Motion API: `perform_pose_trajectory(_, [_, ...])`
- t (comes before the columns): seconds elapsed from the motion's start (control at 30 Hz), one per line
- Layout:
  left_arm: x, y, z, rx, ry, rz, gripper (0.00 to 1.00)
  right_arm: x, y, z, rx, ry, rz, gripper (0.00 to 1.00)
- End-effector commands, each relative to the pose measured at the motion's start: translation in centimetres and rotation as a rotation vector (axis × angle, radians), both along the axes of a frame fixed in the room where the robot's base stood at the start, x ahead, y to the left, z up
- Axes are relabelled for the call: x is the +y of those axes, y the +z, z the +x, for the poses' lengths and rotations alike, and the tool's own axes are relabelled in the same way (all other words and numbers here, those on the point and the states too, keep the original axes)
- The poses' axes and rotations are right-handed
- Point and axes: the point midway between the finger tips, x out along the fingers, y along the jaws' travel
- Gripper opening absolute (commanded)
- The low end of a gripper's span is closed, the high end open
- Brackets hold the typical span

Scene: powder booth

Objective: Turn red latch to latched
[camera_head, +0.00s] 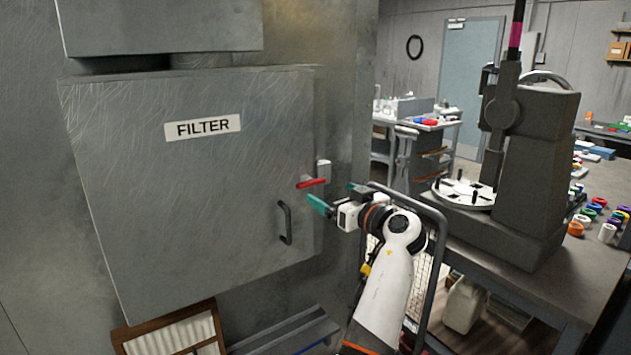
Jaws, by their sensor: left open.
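The red latch (311,183) is a short handle at the right edge of the grey filter door (190,215), which is labelled FILTER. The latch lies close to horizontal, its right end beside a pale bracket (323,168). I cannot tell if it engages the bracket. My left gripper (337,196) is open, with two green fingertips. In the picture it is just below and to the right of the latch, with nothing seen between its fingers. I cannot tell if a fingertip touches the latch. My right gripper is not in view.
A dark pull handle (285,223) sits on the door below the latch. A rounded metal frame (437,240) stands behind my left arm. A workbench (590,270) at the right carries a grey machine (535,150) and several tape rolls. A framed filter (170,335) stands below the door.

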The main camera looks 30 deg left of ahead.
Motion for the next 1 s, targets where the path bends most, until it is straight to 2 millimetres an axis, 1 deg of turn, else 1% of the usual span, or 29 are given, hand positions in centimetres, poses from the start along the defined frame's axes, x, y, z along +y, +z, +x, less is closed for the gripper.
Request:
perform_pose_trajectory(0.03, [1.1,0.4,0.4,0.002,0.003,0.002,0.95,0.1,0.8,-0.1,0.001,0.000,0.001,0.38])
perform_pose_trajectory(0.1, [2.5,0.4,0.9,0.003,0.002,0.001,0.95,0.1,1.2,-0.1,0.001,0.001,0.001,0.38])
perform_pose_trajectory(0.2, [4.2,0.3,1.7,0.004,0.001,0.002,0.95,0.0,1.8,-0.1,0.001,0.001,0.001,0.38])
perform_pose_trajectory(0.33, [6.0,0.2,2.5,0.004,0.001,0.002,0.95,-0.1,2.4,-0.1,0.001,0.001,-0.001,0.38])
perform_pose_trajectory(0.53, [7.3,0.0,3.0,0.003,-0.002,0.000,0.95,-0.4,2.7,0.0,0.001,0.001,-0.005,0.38])
perform_pose_trajectory(0.8, [7.4,-0.1,3.1,0.002,-0.002,0.000,0.95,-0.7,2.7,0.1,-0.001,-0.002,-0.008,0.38])
perform_pose_trajectory(0.83, [7.4,-0.1,3.1,0.002,-0.002,0.000,0.93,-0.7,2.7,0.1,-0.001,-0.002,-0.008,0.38])
perform_pose_trajectory(0.87, [7.4,-0.1,3.1,0.002,-0.002,0.000,0.88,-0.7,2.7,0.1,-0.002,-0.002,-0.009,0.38])
perform_pose_trajectory(1.0, [7.4,-0.1,3.1,0.002,-0.002,0.000,0.65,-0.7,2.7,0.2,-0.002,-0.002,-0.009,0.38])
